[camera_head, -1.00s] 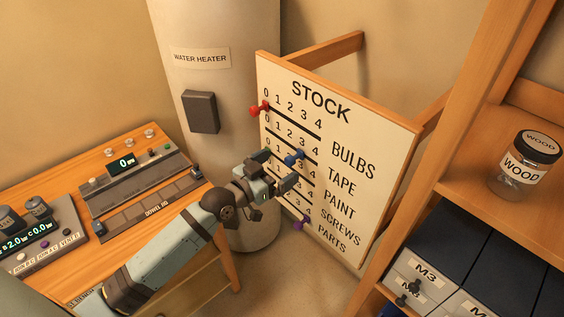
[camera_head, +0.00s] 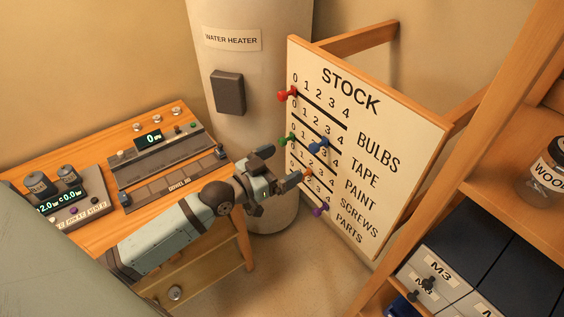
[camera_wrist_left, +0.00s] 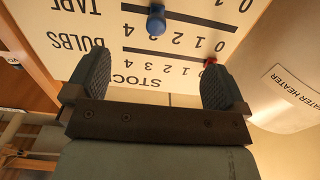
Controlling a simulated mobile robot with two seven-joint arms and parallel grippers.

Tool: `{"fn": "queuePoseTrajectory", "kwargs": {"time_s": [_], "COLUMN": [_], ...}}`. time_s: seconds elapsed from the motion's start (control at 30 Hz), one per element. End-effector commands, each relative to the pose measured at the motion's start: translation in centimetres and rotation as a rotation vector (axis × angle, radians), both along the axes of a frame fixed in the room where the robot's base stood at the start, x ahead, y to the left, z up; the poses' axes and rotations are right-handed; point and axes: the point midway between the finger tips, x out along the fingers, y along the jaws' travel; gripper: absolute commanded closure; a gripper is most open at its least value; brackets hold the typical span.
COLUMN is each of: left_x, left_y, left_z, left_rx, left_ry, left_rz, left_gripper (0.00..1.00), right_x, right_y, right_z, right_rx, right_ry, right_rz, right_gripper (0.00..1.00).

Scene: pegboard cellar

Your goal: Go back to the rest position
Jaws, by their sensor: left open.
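My left gripper (camera_head: 280,168) is open and empty in front of the lower left part of the STOCK board (camera_head: 408,118). In the left wrist view its two fingers (camera_wrist_left: 150,80) stand wide apart, with the board upside down beyond them. The board carries coloured pegs on its number rows: red (camera_head: 287,95), green (camera_head: 289,139), blue (camera_head: 318,146), orange (camera_head: 307,174) and purple (camera_head: 320,210). The blue peg (camera_wrist_left: 156,20) and red peg (camera_wrist_left: 210,62) also show in the left wrist view. My right gripper is not in view.
A wooden desk (camera_head: 110,150) with instruments stands at the left, below my left arm. A water heater (camera_head: 262,60) stands behind, close to the board. Shelves with a WOOD jar (camera_head: 545,182) and labelled drawers (camera_head: 440,268) stand at the right.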

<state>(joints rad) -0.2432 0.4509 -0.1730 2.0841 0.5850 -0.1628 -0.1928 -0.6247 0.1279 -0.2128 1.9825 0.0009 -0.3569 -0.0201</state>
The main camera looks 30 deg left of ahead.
Motion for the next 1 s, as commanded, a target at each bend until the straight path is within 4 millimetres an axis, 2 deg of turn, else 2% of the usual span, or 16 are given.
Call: {"fn": "queuePoseTrajectory", "kwargs": {"time_s": [0.27, 0.37, 0.47, 0.53, 0.7, 0.8, 0.9, 1.0], "left_x": [0.0, -0.4, -2.0, -4.0, -10.5, -14.0, -16.4, -17.5], "left_y": [0.0, -0.2, -1.0, -1.8, -4.2, -5.4, -6.2, -6.6], "left_z": [0.0, -0.9, -4.2, -7.8, -16.3, -19.7, -21.7, -22.6], "left_rx": [0.000, 0.002, 0.015, 0.032, 0.089, 0.118, 0.140, 0.153], "left_ry": [0.000, 0.019, 0.088, 0.165, 0.377, 0.476, 0.539, 0.570], "left_rz": [0.000, 0.005, 0.024, 0.046, 0.103, 0.128, 0.144, 0.152], "left_gripper": [0.00, 0.00, 0.00, 0.00, 0.00, 0.00, 0.00, 0.00], "right_x": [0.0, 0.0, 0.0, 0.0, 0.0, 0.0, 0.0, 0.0], "right_y": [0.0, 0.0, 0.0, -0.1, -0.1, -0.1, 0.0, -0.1], "right_z": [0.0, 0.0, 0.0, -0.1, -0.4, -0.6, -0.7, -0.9], "right_rx": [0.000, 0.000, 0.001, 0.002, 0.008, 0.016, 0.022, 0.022], "right_ry": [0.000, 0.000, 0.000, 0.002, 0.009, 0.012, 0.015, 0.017], "right_rz": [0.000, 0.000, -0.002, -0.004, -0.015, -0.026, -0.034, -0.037], "right_gripper": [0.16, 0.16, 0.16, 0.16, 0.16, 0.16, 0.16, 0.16]}}
